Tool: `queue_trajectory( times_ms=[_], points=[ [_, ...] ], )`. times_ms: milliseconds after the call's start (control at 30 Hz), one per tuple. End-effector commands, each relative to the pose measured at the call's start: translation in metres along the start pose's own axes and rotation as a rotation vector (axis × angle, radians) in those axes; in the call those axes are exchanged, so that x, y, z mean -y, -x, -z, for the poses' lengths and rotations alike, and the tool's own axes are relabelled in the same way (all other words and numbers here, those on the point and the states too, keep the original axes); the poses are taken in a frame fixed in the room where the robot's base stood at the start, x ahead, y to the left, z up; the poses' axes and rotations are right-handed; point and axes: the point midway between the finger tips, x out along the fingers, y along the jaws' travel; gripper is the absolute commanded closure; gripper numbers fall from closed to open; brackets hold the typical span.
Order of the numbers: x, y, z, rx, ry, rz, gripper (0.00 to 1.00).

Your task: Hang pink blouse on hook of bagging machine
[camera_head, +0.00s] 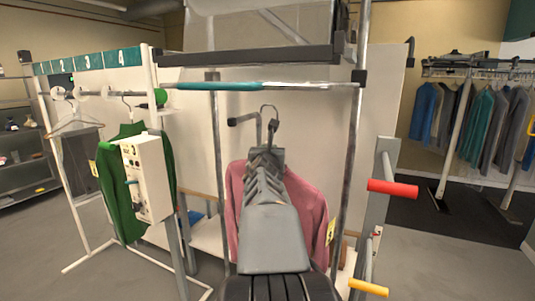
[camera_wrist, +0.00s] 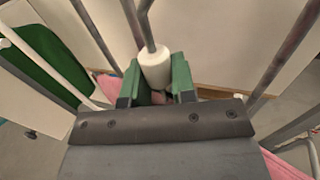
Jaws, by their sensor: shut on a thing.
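The pink blouse (camera_head: 308,208) hangs on a hanger in front of the bagging machine, mostly hidden behind my arm. Its hanger's wire hook (camera_head: 270,109) stands up above my gripper (camera_head: 268,150). In the wrist view my gripper (camera_wrist: 156,85) has its green-padded fingers shut on the hanger's white neck (camera_wrist: 155,68). Bits of the pink blouse (camera_wrist: 284,166) show at the sides there. A grey bent bar, which looks like the machine's hook (camera_head: 240,120), is just left of the hanger's hook. Whether the two touch, I cannot tell.
The bagging machine's frame (camera_head: 355,160) has a teal-and-steel crossbar (camera_head: 240,86) above. A green garment (camera_head: 122,190) hangs at left beside a white control box (camera_head: 147,177). Red (camera_head: 392,188) and yellow (camera_head: 368,287) handles stick out at right.

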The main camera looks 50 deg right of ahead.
Motion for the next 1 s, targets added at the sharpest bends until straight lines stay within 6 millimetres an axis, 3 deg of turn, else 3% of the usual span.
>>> queue_trajectory(
  times_ms=[267, 1000],
  points=[
    [-0.011, -0.006, -0.002, -0.002, -0.001, -0.014, 1.0],
    [-0.069, -0.044, -0.003, -0.003, 0.0, -0.013, 1.0]
  ],
)
